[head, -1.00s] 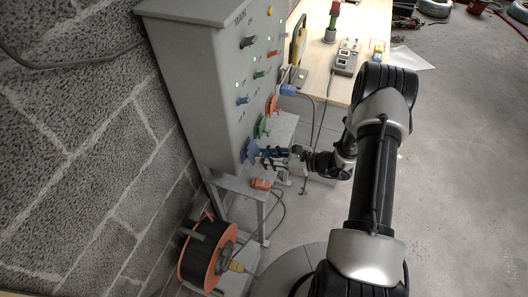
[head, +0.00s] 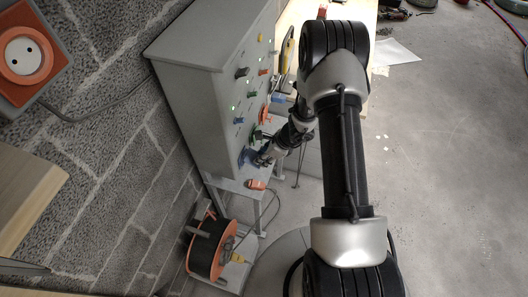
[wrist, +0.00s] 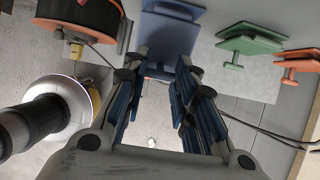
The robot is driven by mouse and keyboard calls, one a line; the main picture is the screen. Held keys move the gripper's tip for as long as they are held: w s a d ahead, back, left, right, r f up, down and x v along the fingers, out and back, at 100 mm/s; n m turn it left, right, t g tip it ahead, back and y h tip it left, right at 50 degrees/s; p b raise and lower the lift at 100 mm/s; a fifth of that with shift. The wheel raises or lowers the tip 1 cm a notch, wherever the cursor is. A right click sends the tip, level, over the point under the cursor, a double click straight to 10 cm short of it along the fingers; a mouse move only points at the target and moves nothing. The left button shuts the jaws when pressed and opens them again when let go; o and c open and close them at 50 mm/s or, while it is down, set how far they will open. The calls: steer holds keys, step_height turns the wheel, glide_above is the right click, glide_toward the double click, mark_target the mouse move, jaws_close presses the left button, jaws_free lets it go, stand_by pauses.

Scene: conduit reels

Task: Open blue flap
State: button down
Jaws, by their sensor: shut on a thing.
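The blue flap (head: 243,156) is low on the front of the grey cabinet (head: 185,75). In the wrist view the blue flap (wrist: 168,32) is at the top centre, with its lower part between my fingers. My gripper (head: 262,159) is at the flap in the head view. In the wrist view my gripper (wrist: 160,75) has its blue-padded fingers on either side of the flap's lower part, shut on it. The fingers partly hide the flap's edges, and I cannot tell how far it is swung out.
A green flap (wrist: 250,48) and an orange flap (wrist: 299,64) are to the right of the blue one in the wrist view. An orange cable reel (head: 207,248) stands below the cabinet. A wall socket (head: 25,58) is at the far left. Open floor (head: 450,160) lies to the right.

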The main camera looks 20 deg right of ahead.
steer(key=shift+w+a+r+g+h+p, duration=0.15)
steer(key=shift+r+g+h+p, duration=0.7)
steer(key=shift+p, duration=3.45)
steer(key=shift+r+h+p, duration=0.25)
steer(key=shift+p, duration=0.85)
steer(key=shift+a+h+p, duration=0.15)
steer(key=shift+h+p, duration=0.15)
steer(key=shift+p, duration=1)
steer(key=shift+f, duration=0.1)
steer(key=c, duration=1.3)
jaws_free()
steer(key=shift+f+b, duration=0.15)
steer(key=shift+b, duration=0.35)
